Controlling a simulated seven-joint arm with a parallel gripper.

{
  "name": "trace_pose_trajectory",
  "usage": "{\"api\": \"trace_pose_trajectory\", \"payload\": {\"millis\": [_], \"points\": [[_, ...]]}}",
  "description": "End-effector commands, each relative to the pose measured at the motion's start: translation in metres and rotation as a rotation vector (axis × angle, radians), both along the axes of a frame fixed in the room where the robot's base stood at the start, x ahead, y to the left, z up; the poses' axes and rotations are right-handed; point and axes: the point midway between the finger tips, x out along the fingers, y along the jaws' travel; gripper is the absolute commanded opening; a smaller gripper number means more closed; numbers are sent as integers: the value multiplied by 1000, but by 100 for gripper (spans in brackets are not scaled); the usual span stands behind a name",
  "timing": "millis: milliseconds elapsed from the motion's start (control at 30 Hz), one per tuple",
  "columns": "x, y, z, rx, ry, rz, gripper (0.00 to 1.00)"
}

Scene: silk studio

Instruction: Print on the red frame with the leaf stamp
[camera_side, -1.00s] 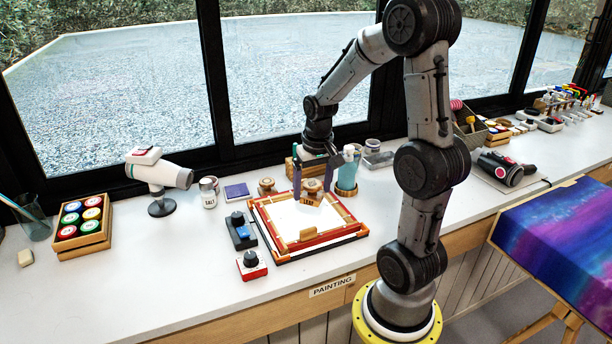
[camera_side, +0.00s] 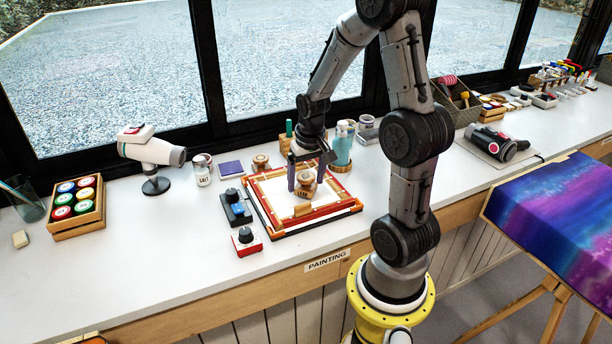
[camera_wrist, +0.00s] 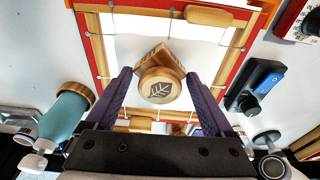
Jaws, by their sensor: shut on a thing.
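The leaf stamp (camera_side: 306,187) is a wooden block with a round knob; the knob's leaf mark faces up in the wrist view (camera_wrist: 160,88). My gripper (camera_side: 305,178) is shut on it, with a purple finger on either side in the wrist view (camera_wrist: 161,90). The stamp is over the white cloth inside the red frame (camera_side: 268,228). The frame lies flat on the bench and also shows in the wrist view (camera_wrist: 82,42). The stamp's underside is hidden, so I cannot tell whether it touches the cloth.
A blue-topped device (camera_side: 236,210) and a red device with a black knob (camera_side: 246,242) stand left of the frame. Another wooden stamp (camera_side: 261,162) stands behind it. A teal bottle (camera_side: 343,146) is close on the right.

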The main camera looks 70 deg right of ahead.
Motion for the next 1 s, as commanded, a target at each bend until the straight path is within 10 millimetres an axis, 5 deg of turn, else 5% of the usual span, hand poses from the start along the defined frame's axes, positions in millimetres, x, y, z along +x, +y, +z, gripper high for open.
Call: {"api": "trace_pose_trajectory", "payload": {"millis": [1000], "points": [[0,0,-7,0,0,0,51]]}}
